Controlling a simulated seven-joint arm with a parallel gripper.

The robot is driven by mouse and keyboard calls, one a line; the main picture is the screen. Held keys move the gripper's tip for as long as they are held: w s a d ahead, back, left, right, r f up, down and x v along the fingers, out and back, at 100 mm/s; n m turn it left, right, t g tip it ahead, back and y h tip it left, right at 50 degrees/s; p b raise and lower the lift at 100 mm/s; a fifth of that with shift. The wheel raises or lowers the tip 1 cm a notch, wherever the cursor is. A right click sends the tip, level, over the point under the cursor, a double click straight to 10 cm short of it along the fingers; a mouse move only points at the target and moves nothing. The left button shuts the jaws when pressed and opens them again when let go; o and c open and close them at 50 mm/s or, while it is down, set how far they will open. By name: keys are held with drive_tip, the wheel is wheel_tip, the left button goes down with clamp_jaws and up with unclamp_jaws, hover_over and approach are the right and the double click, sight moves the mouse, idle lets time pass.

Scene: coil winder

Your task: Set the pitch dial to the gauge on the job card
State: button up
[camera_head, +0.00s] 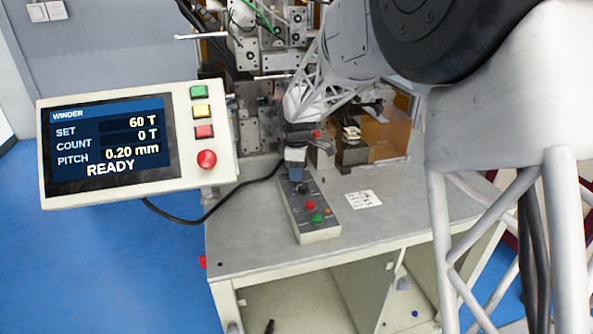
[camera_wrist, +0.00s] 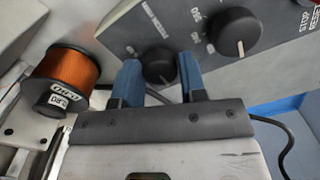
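The control box (camera_head: 318,226) lies on the machine table, with a red and a green button at its near end. In the wrist view a small black dial (camera_wrist: 158,68) sits between my gripper's two blue fingers (camera_wrist: 160,78). The fingers are apart, one on each side of it; I cannot tell whether they touch it. A larger black dial (camera_wrist: 231,34) with a white pointer line is to the right. In the head view my gripper (camera_head: 295,170) is over the box's far end. A white card (camera_head: 363,199) lies right of the box, its print too small to read.
The winder screen (camera_head: 110,143) reads SET 60 T, COUNT 0 T, PITCH 0.20 mm, READY. A copper wire spool (camera_wrist: 70,72) stands left of the fingers; its label is inverted. A black cable (camera_head: 215,208) runs to the box. The table's front right (camera_head: 390,225) is clear.

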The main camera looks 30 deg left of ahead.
drive_tip(key=c, duration=0.4)
drive_tip(key=shift+c, duration=0.2)
